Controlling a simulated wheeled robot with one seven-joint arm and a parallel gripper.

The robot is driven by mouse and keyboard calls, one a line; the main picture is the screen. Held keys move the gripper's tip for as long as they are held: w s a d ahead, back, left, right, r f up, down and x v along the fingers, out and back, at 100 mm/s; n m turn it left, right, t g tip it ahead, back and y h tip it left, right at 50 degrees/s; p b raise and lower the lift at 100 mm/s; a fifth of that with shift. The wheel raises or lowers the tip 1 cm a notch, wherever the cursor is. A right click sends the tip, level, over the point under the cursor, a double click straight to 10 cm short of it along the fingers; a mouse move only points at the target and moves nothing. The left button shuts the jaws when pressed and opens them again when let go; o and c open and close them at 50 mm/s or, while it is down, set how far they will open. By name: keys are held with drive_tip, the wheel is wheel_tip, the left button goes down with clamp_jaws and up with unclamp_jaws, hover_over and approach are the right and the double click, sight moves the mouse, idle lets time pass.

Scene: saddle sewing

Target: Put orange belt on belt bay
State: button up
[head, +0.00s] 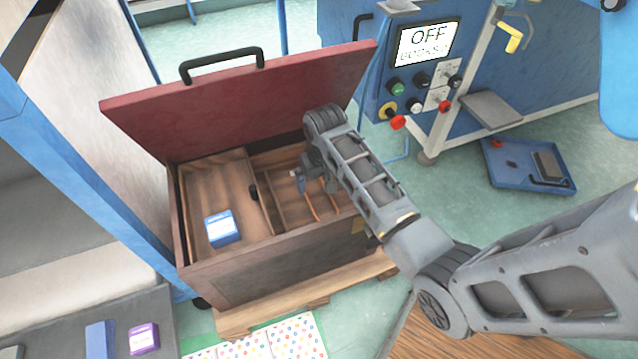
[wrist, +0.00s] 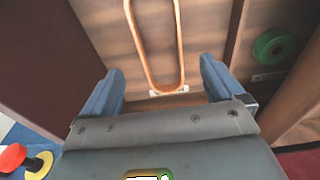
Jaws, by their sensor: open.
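The orange belt (head: 309,205) lies as a long thin loop in the right compartment of an open wooden chest (head: 265,272). In the wrist view the belt (wrist: 138,38) runs up from between my fingers, its rounded end above a small white tag. My gripper (wrist: 160,70) is open, one finger on each side of the loop and apart from it. In the head view my gripper (head: 312,181) reaches down into the chest, and my arm hides part of the compartment. I cannot tell which place is the belt bay.
The chest's red lid (head: 240,100) stands raised behind. A blue box (head: 221,229) sits in the left compartment. A green ring (wrist: 276,46) lies right of the belt, past a divider. A blue machine (head: 350,40) with an OFF screen stands behind; a blue tray (head: 500,178) lies on the floor.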

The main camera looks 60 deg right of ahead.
drive_tip(key=r, duration=0.1)
drive_tip(key=r+p, duration=0.1)
drive_tip(key=r, duration=0.3)
drive_tip(key=shift+s+a, duration=0.2)
drive_tip(key=shift+s, duration=0.05)
